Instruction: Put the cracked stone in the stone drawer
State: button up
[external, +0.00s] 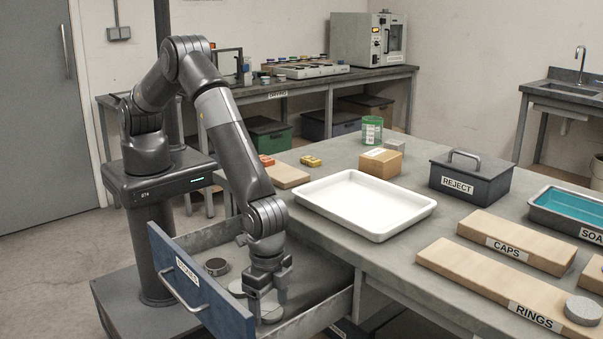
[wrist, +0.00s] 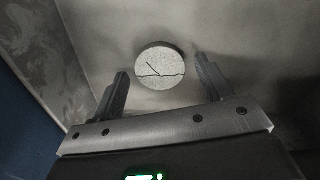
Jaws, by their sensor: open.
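The cracked stone (wrist: 160,67) is a pale speckled disc with dark crack lines across its face, lying flat on a grey surface in the wrist view. My gripper (wrist: 161,70) is open, with a finger on either side of the stone and a gap to each. In the external view my gripper (external: 267,301) points down inside the open stone drawer (external: 205,290), which has a blue front and a white label.
A dark round piece (external: 216,267) lies in the drawer near its front. The drawer walls stand close around my gripper. The bench beside it holds a white tray (external: 366,233), a REJECT box (external: 470,180), boards labelled CAPS (external: 515,242) and RINGS (external: 500,285), and a grey disc (external: 583,310).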

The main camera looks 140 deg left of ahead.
notch_tip(320, 180, up, 12)
jog(key=f, duration=0.1)
notch_tip(320, 180, up, 12)
jog(key=r+t, duration=0.1)
send_over(270, 310)
jog(key=s, duration=0.5)
jog(key=s+a+r+m+t, duration=0.1)
jog(key=s+r+t, duration=0.1)
jog(key=s+r, duration=1)
jog(key=s+r+m+t, duration=0.1)
jog(key=s+r, duration=0.1)
jog(key=s, duration=1.1)
jog(key=s+r+m+t, duration=0.1)
jog(key=s, duration=1.2)
jog(key=shift+a+r+t, duration=0.3)
jog(key=shift+a+r, duration=0.05)
jog(key=shift+o, duration=0.3)
